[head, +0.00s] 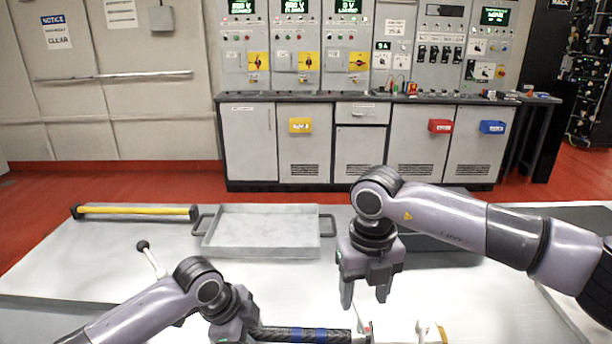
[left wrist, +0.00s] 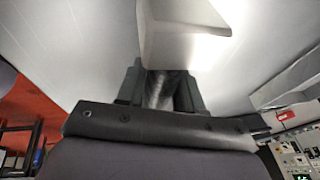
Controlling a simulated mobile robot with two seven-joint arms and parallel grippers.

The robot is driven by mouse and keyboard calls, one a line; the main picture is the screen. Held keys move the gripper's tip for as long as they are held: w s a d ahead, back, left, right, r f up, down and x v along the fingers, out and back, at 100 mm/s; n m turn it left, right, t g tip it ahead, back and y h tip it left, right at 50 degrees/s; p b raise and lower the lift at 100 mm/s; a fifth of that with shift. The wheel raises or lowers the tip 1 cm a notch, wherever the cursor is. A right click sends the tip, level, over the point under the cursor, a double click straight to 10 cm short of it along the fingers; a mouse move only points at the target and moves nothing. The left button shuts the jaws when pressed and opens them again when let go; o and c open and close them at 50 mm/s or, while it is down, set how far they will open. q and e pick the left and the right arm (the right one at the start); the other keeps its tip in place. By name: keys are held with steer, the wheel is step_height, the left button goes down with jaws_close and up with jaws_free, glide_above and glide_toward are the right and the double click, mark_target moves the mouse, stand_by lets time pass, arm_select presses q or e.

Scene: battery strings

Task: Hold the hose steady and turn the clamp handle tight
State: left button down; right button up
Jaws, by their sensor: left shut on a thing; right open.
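A black hose with blue bands (head: 305,335) lies crosswise at the bottom edge of the head view. My left gripper (head: 246,328) is shut on its left end. In the left wrist view, a grey cylindrical piece (left wrist: 160,90) sits between the dark fingers. My right gripper (head: 365,290) is open and empty, pointing down above the hose's right end. A pale fitting (head: 400,332) stands there, partly cut off by the frame. A white lever with a black ball knob (head: 143,246) rises behind my left arm. I cannot tell which part is the clamp handle.
A grey tray with black handles (head: 262,249) and a yellow bar with black ends (head: 135,211) lie farther back on the white table (head: 60,260). Control cabinets (head: 360,145) stand beyond. The tabletop left of the tray is mostly clear.

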arm_select(q)
steer(key=shift+s+f, duration=0.25)
steer(key=shift+f, duration=0.1)
arm_select(e)
steer(key=shift+r, duration=0.9)
arm_select(q)
steer(key=c, duration=0.6)
jaws_free()
steer(key=shift+c, duration=0.2)
steer(key=shift+r, duration=0.1)
